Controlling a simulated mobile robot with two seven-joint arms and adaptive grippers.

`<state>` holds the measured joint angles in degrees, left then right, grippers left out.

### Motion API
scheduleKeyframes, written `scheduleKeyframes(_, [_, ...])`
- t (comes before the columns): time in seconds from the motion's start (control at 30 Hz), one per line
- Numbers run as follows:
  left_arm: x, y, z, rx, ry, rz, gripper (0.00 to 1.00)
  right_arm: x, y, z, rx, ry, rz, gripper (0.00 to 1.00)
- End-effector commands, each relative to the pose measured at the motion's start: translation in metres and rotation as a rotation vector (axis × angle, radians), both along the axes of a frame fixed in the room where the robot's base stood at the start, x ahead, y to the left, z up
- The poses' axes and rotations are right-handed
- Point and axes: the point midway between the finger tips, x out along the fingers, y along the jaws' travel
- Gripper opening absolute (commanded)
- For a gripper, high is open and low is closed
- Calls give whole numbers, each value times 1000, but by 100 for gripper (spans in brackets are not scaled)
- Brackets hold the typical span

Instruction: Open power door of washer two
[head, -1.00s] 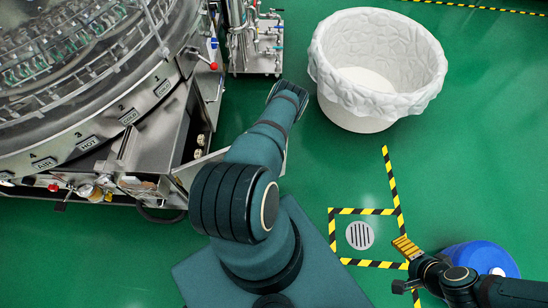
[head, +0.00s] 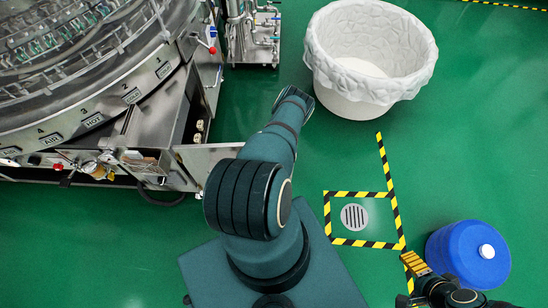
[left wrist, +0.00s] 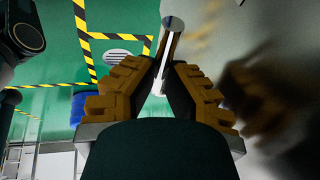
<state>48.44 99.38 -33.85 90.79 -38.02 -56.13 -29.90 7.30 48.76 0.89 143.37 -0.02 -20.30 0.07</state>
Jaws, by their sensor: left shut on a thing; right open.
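Washer two, the large round steel machine (head: 70,95), fills the upper left of the head view. A steel door panel (head: 208,162) stands out from its lower right side, beside an open dark compartment with small pale fittings (head: 199,127). My arm hides the panel's right end. In the left wrist view, my left gripper (left wrist: 167,70) is shut on a shiny bar handle (left wrist: 172,42) beside a grey metal surface (left wrist: 280,35) that reflects the fingers. The left gripper is hidden in the head view. My right gripper (head: 414,264) is open and empty at the lower right.
A white lined bin (head: 352,105) stands at the upper right. A blue drum (head: 460,255) stands close to my right gripper. A steel pipe stand (head: 252,40) is behind the compartment. Yellow-black tape surrounds a floor drain (head: 355,217). Green floor is clear between.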

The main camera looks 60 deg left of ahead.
Motion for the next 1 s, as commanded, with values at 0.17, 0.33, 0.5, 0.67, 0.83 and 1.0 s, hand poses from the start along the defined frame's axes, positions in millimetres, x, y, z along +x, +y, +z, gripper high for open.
scheduleKeyframes(0.17, [-3,-2,-1,-3,-1,-13,0,0,0,0,0,0,0,85])
scheduleKeyframes(0.33, [-5,-3,-1,-4,-1,-17,0,0,0,0,0,0,0,85])
scheduleKeyframes(0.5, [-5,-3,-1,-3,0,-17,0,0,0,0,0,0,0,85])
scheduleKeyframes(0.67, [-5,-2,-1,-3,-1,-17,30,0,0,0,0,0,0,85])
scheduleKeyframes(0.83, [-5,-1,-1,-1,0,-16,44,0,0,0,0,0,0,85])
scheduleKeyframes(1.0, [-5,-1,0,-1,1,-16,44,0,0,0,0,0,0,85])
